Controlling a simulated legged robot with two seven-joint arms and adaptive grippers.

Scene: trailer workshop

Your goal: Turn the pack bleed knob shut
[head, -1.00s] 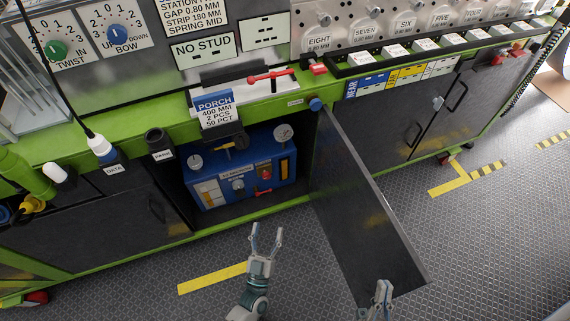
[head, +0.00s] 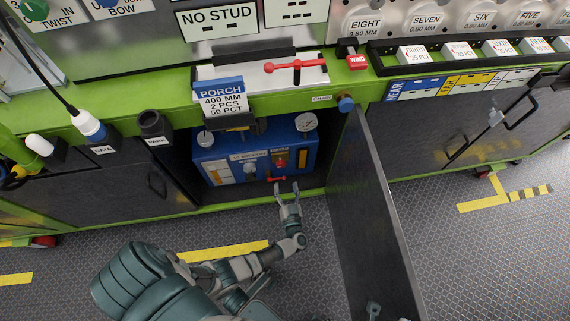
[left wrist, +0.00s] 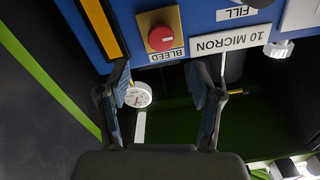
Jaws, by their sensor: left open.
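The blue pack (head: 223,173) sits inside the open cabinet under the green bench. In the left wrist view the bleed knob (left wrist: 160,38) is a round red knob on a brass-coloured plate, with an upside-down BLEED label below it. The knob also shows small and red on the pack's front in the head view (head: 281,163). My left gripper (head: 287,188) is open and empty, just in front of the lower right of the pack. In the left wrist view its fingers (left wrist: 160,78) are spread below the knob, apart from it.
The open dark cabinet door (head: 372,215) stands out to the right of my left gripper. A red handle (head: 276,180) sticks out low on the pack. A gauge (head: 307,122) tops the pack's right end. The PORCH sign (head: 220,98) hangs above the opening.

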